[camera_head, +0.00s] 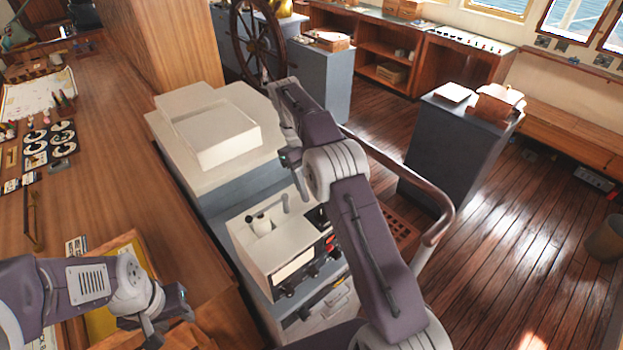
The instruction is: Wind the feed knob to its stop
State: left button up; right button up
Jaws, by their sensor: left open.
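A white-topped instrument box (280,245) stands low in the middle, beside the wooden counter. A pale knob-like fitting (262,223) stands on its top. Its front panel carries small red and black knobs (329,243). I cannot tell which of these is the feed knob. My left gripper (168,332) is at the lower left, over the counter edge, open and apart from the box. My right arm reaches up across the middle and bends down. Its wrist end, with the right gripper (300,190), is above the box's back edge; the fingers are too small and covered to read.
A wooden counter (110,170) with dials and a chart runs along the left. A pale raised console (215,135) stands behind the box. A curved handrail (440,215) is to the right of my right arm. A dark cabinet (455,150) stands farther right, with open floor around it.

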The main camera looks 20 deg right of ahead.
jog(key=p+v, duration=0.1)
jog(key=v, duration=0.1)
jog(key=shift+w+r, duration=0.1)
jog(key=shift+r, duration=0.2)
dwell(0.3)
jog(key=s+f+n+t, duration=0.1)
jog(key=s+n, duration=0.1)
jog(key=n, duration=0.4)
jog(key=s+f+n+t, duration=0.1)
jog(key=s+n, duration=0.1)
jog(key=n, duration=0.5)
jog(key=s+a+f+n+t+y, duration=0.1)
jog(key=s+n+t, duration=0.1)
jog(key=n, duration=0.5)
jog(key=shift+f, duration=0.4)
jog(key=s+f+n+t, duration=0.3)
jog(key=s+f+n, duration=0.1)
jog(key=s+n, duration=0.8)
notch_tip(320, 180, down, 17)
jog(key=s+a+g+y+b, duration=0.1)
jog(key=s+b, duration=0.1)
jog(key=b, duration=1.3)
jog(key=shift+r+m+g, duration=0.25)
jog(key=shift+m+g, duration=0.05)
